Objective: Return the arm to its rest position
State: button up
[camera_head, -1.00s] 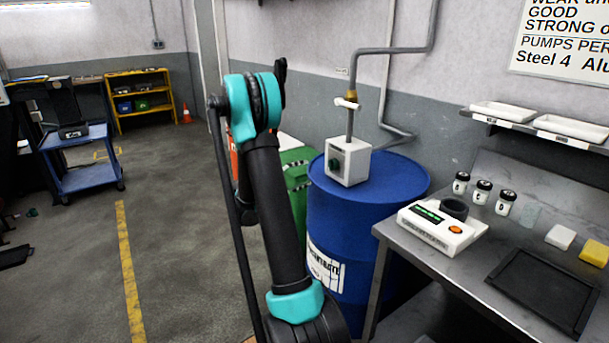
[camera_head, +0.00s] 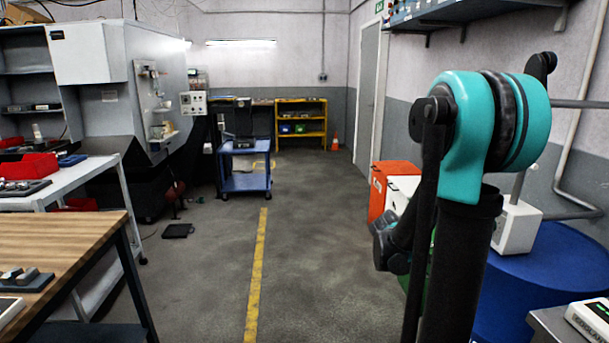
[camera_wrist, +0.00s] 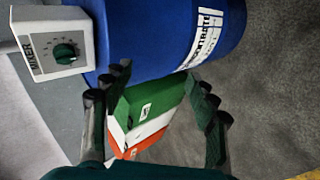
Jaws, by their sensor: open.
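My arm (camera_head: 462,225) stands upright at the right of the head view, its teal elbow (camera_head: 495,125) on top and a dark link folded down beside it. In the wrist view my gripper (camera_wrist: 157,76) is open, with its two dark fingers apart and nothing between them. It points toward the blue drum (camera_wrist: 165,30) and the green, white and orange bins (camera_wrist: 150,105), which show beyond the fingers. In the head view the gripper is mostly hidden behind the arm.
The mixer box (camera_head: 517,228) sits on the blue drum (camera_head: 550,275), close to the arm at right. The orange bin (camera_head: 378,190) stands behind the arm. A wooden bench (camera_head: 70,250) is at left, a blue cart (camera_head: 245,182) further back.

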jog(key=s+a+f+m+y, duration=0.1)
jog(key=s+a+f+y, duration=0.2)
jog(key=s+a, duration=0.4)
jog(key=s+a+f+m+t+y, duration=0.1)
jog(key=s+a+f+y, duration=0.2)
jog(key=a, duration=1)
jog(key=s+y, duration=0.3)
jog(key=s, duration=0.2)
jog(key=shift+s, duration=0.3)
